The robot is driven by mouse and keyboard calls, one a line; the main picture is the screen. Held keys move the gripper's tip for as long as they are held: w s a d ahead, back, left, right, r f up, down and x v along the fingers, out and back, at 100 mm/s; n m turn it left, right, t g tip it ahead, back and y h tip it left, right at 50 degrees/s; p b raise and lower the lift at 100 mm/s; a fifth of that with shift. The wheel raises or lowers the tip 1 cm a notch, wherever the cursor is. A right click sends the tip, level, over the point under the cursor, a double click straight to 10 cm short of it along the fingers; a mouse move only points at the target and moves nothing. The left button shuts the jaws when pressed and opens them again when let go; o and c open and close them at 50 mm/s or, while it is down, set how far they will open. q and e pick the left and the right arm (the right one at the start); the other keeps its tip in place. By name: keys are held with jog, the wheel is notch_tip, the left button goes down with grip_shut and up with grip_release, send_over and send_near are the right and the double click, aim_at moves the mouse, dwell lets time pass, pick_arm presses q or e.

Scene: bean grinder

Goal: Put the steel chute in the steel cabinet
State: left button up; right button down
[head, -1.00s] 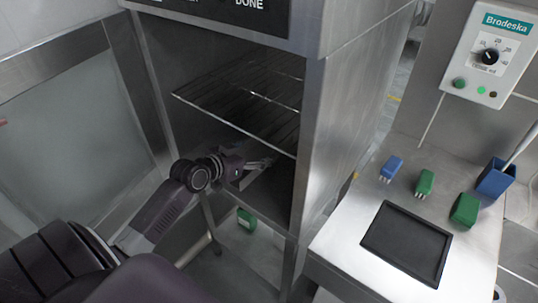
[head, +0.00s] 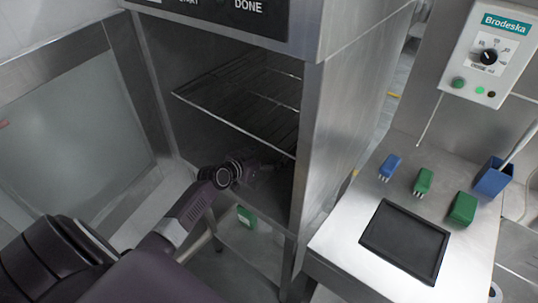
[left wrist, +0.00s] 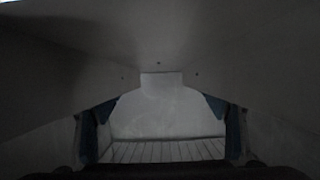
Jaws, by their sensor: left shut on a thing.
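The steel cabinet (head: 345,140) stands open in the middle of the head view. My left gripper (head: 268,166) is inside its dark lower part, below the wire rack, and shows only dimly. In the left wrist view the gripper (left wrist: 162,135) has a blue-padded finger on each side, shut on a grey metal piece (left wrist: 160,110) that looks like the steel chute. In the head view I cannot make out the chute, which is hidden by the gripper and the dark. My right gripper is not in view.
A wire rack (head: 240,95) spans the cabinet above my left arm. The cabinet's glass door (head: 75,125) is swung open at the left. A steel table at the right holds a black tray (head: 405,241), small green and blue brushes and a blue holder (head: 493,180).

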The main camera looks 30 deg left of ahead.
pick_arm(q)
jog(key=shift+r, duration=0.1)
jog(key=o, duration=1.5)
jog(key=shift+f, duration=0.2)
jog(key=shift+r, duration=0.2)
jog(key=shift+s, duration=0.35)
jog(key=v, duration=1.1)
jog(key=shift+s+r, duration=0.15)
jog(key=shift+s, duration=0.05)
